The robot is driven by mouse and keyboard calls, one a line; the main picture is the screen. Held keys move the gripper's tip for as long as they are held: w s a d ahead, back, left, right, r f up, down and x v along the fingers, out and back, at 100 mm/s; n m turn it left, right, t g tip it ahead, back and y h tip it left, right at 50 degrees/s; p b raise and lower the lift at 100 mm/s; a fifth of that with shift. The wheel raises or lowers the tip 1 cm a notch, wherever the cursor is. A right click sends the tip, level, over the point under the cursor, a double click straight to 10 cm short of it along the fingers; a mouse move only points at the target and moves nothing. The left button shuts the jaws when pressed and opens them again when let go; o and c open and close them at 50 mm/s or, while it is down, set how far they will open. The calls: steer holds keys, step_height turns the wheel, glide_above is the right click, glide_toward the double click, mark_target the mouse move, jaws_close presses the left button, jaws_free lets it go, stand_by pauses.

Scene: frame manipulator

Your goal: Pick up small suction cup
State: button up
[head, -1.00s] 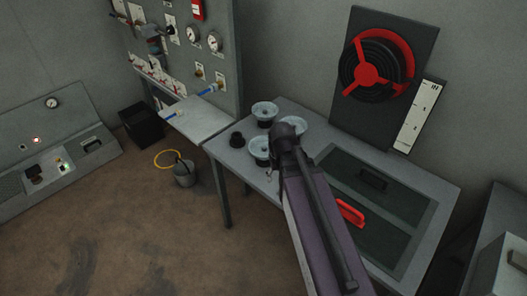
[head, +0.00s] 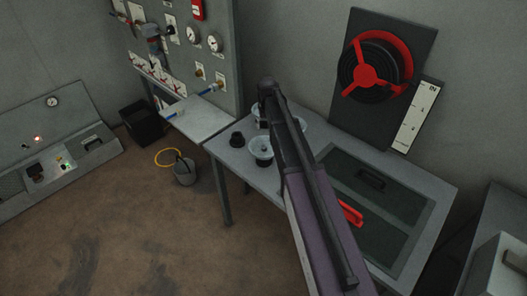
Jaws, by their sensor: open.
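A small dark cup-like piece (head: 237,139) stands on the grey table (head: 240,175) near its left edge; I cannot tell if it is the small suction cup. Pale blue-grey round cups stand beside it: one in front (head: 261,149), one to the right (head: 301,124), partly behind my arm, and one at the back (head: 258,113), mostly hidden. My gripper (head: 267,103) is above the back of this group, to the right of the dark piece and apart from it. It is open and looks empty. My arm hides much of its fingers.
Dark recessed panels with a black handle (head: 371,179) and a red handle (head: 350,211) fill the table's right part. A gauge panel (head: 180,60) rises behind left. A bucket (head: 184,173) and a black bin (head: 142,124) stand on open floor to the left.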

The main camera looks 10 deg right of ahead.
steer(key=shift+f, duration=0.2)
steer(key=b, duration=0.9)
glide_above(264, 147)
steer(key=f, duration=0.8)
steer(key=shift+s+d+f, duration=0.1)
steer(key=shift+s+d, duration=0.1)
steer(key=shift+s, duration=0.1)
steer(key=shift+f, duration=0.1)
step_height(264, 147, down, 3)
steer(key=b, duration=0.3)
steer(key=shift+a+f, duration=0.15)
steer(key=shift+f, duration=0.05)
steer(key=shift+w+f+b, duration=0.15)
steer(key=shift+f+b, duration=0.65)
steer(key=shift+b, duration=0.1)
jaws_close()
